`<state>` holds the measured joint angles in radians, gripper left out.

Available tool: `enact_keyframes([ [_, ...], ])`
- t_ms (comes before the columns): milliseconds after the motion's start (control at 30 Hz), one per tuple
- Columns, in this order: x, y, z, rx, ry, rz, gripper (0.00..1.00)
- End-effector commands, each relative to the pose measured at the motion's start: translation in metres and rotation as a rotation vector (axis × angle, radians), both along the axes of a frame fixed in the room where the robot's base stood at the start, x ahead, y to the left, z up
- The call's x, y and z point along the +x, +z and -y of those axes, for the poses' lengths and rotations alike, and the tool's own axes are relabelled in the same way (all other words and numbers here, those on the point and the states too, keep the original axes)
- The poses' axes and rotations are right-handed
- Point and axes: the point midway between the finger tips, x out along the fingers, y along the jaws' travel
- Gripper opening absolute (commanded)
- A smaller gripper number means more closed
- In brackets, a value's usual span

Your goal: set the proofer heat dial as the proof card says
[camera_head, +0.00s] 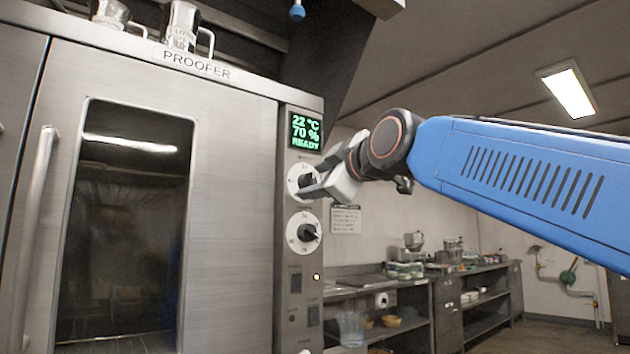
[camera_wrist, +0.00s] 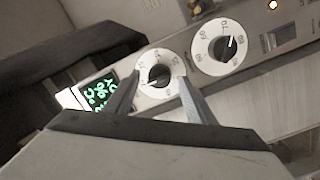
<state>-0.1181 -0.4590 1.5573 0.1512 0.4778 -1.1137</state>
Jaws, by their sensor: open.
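The proofer (camera_head: 235,130) is a steel cabinet with a narrow control panel on its right edge. The upper dial (camera_head: 293,181) is white with a dark knob, partly hidden by my gripper (camera_head: 312,186). In the wrist view the upper dial (camera_wrist: 158,82) lies between my two open fingers, one on each side of its dark knob (camera_wrist: 159,75); I cannot tell whether they touch it. The green display (camera_head: 305,131) reads 22 °C, 70 %, READY. A printed sheet (camera_head: 346,219) hangs on the wall behind; its text is too small to read.
A lower dial (camera_head: 304,233) sits below the upper one, with switches (camera_head: 296,278) and a lit amber lamp (camera_head: 316,277) beneath. The proofer door handle (camera_head: 36,240) is at the left. Metal jugs (camera_head: 181,27) stand on top. A counter (camera_head: 375,285) runs behind.

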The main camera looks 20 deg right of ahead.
Motion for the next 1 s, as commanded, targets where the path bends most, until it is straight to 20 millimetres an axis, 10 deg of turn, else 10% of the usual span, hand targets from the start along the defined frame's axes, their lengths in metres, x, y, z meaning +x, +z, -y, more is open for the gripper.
enact_keyframes([
  [400,0.0072,0.0005,-0.0015,0.0,0.0,0.001,0.5],
  [600,0.007,0.0003,-0.0015,0.0,0.0,0.001,0.09],
  [1000,0.0072,0.0002,-0.0015,0.06,0.0,-0.02,0.09],
])
